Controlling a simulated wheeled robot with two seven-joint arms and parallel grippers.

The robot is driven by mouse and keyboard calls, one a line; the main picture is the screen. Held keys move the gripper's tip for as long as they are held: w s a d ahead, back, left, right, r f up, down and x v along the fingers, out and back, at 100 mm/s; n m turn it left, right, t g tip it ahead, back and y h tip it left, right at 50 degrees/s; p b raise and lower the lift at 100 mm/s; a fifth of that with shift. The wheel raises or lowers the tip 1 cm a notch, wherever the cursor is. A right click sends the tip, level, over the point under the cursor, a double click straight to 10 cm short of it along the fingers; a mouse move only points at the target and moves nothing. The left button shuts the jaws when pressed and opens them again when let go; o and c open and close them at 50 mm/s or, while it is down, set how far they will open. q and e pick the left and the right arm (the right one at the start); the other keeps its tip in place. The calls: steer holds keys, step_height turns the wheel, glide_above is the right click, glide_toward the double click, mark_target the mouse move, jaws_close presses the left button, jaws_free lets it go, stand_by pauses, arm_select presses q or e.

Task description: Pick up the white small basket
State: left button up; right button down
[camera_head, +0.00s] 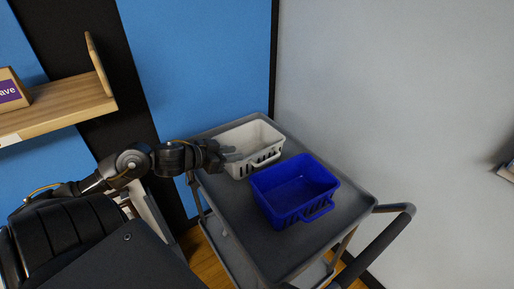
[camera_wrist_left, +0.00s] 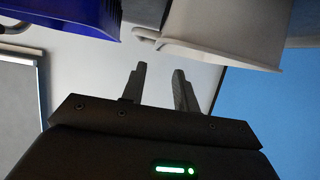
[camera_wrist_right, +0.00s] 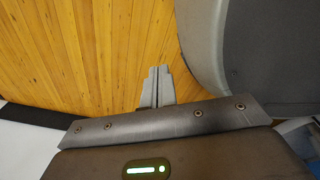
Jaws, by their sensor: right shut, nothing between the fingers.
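The white small basket (camera_head: 258,133) stands upright on the grey cart's top, at the back. It also shows in the left wrist view (camera_wrist_left: 240,25) at the upper right, with its handle beyond my fingertips. My left gripper (camera_head: 230,153) overlaps the basket's left side in the head view. In the left wrist view (camera_wrist_left: 158,75) its fingers are apart with nothing between them, and the basket is not between them. My right gripper (camera_wrist_right: 158,70) is shut and empty, seen only in its wrist view, above the wooden floor.
A blue basket (camera_head: 296,186) stands on the cart (camera_head: 232,208) just in front of the white one. The cart's handle (camera_head: 386,236) is at the right. A wooden shelf (camera_head: 60,103) with a box (camera_head: 10,92) is at the left. Walls stand behind the cart.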

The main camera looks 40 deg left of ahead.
arm_select(q)
steer(key=shift+w, duration=0.15)
steer(key=x, duration=0.4)
steer(key=shift+w, duration=0.15)
steer(key=shift+w+d+f, duration=0.15)
steer(key=shift+w+f, duration=0.05)
steer(key=shift+w, duration=0.05)
arm_select(e)
steer(key=shift+s+d+f, duration=0.2)
steer(key=shift+s, duration=0.1)
arm_select(q)
steer(key=shift+w, duration=0.1)
steer(key=x, duration=0.5)
steer(key=shift+d, duration=0.2)
arm_select(e)
steer(key=shift+s, duration=0.25)
arm_select(q)
jaws_close()
arm_select(e)
steer(key=shift+a, duration=0.1)
